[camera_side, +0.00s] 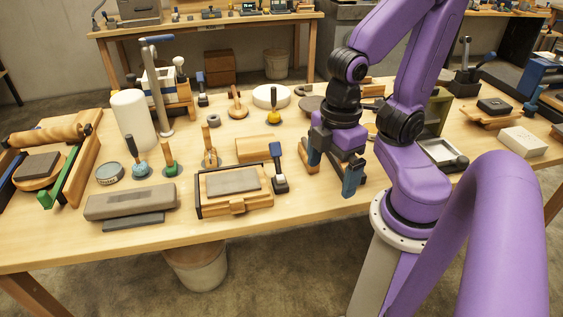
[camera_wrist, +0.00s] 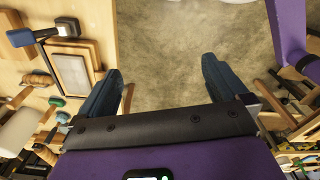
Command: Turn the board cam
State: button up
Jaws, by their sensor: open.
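I cannot tell for sure which part is the board cam. A lever with a blue grip and a dark base (camera_side: 279,168) stands upright at the right end of a wooden board holder (camera_side: 236,206) near the table's front edge. A grey slab (camera_side: 232,181) lies in the holder. My gripper (camera_side: 331,183) is open and empty, to the right of the lever and apart from it, at the table's front edge. In the wrist view my gripper (camera_wrist: 161,64) has bare floor between its fingers. A dark bar with a blue end (camera_wrist: 20,37) shows at the upper left.
A long grey block (camera_side: 131,201) lies left of the holder. Several small handled tools and a white cylinder (camera_side: 132,119) stand behind it. A wooden block (camera_side: 260,149) lies behind the lever. A tray (camera_side: 443,153) is right of my arm. The front edge of the table is clear.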

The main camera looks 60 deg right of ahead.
jog(key=c, duration=0.4)
jog(key=shift+w, duration=0.2)
jog(key=shift+c, duration=1.1)
jog(key=m, duration=2)
send_over(275, 155)
jog(key=d, duration=0.4)
jog(key=f, duration=0.2)
jog(key=shift+t+y, duration=0.3)
jog(key=shift+y, duration=0.1)
jog(key=f, duration=0.5)
jog(key=w+a+f, duration=0.1)
jog(key=f, duration=0.5)
jog(key=a+f, duration=0.1)
jog(key=f, duration=0.5)
jog(key=shift+w+a, duration=0.1)
jog(key=shift+w, duration=0.05)
jog(key=shift+r, duration=0.1)
grip_shut()
